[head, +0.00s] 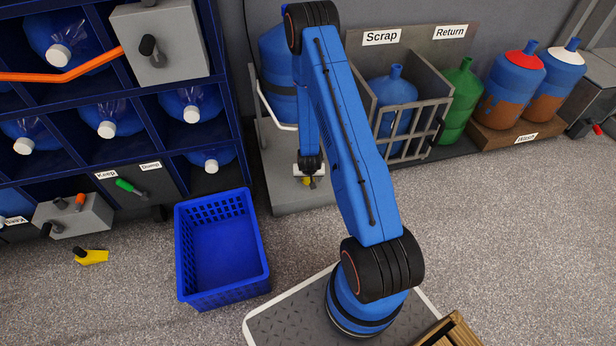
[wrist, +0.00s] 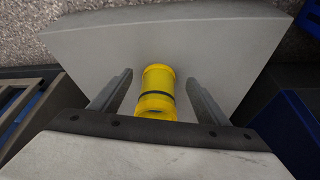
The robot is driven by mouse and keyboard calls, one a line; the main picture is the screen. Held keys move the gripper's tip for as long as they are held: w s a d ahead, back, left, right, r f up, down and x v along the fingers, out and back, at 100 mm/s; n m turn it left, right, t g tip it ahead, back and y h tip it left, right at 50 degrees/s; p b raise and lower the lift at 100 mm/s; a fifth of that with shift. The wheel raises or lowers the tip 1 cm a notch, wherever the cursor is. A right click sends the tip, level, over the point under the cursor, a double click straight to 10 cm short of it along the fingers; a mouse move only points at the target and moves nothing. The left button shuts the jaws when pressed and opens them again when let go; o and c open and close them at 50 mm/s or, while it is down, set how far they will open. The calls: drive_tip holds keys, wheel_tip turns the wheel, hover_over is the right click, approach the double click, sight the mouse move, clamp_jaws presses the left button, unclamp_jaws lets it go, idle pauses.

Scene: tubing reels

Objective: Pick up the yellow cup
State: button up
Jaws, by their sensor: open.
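The yellow cup (wrist: 158,90) has a dark band around its middle. In the wrist view it is between the two fingers of my gripper (wrist: 158,98), with a visible gap on each side. The fingers are open and I see no contact with the cup. Behind the cup is a plain grey surface (wrist: 90,45). In the head view only a small part of the yellow cup (head: 308,182) shows below my gripper (head: 309,176), low over a grey platform (head: 290,197). The rest of the cup is hidden there.
A blue bottle (head: 278,75) stands at the back of the platform. A grey cage (head: 412,120) with a blue bottle is to the right. An empty blue crate (head: 220,245) and a blue bottle rack (head: 95,85) are left. Bare floor (head: 530,240) lies at right.

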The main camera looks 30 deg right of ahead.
drive_tip(key=shift+w+d, duration=0.35)
drive_tip(key=shift+w, duration=0.3)
drive_tip(key=shift+w+d, duration=0.35)
drive_tip(key=shift+w, duration=0.25)
drive_tip(key=shift+x, duration=1)
drive_tip(key=shift+w+d+f, duration=0.15)
drive_tip(key=shift+w+f, duration=0.2)
drive_tip(key=shift+f, duration=0.05)
drive_tip(key=c, duration=1.2)
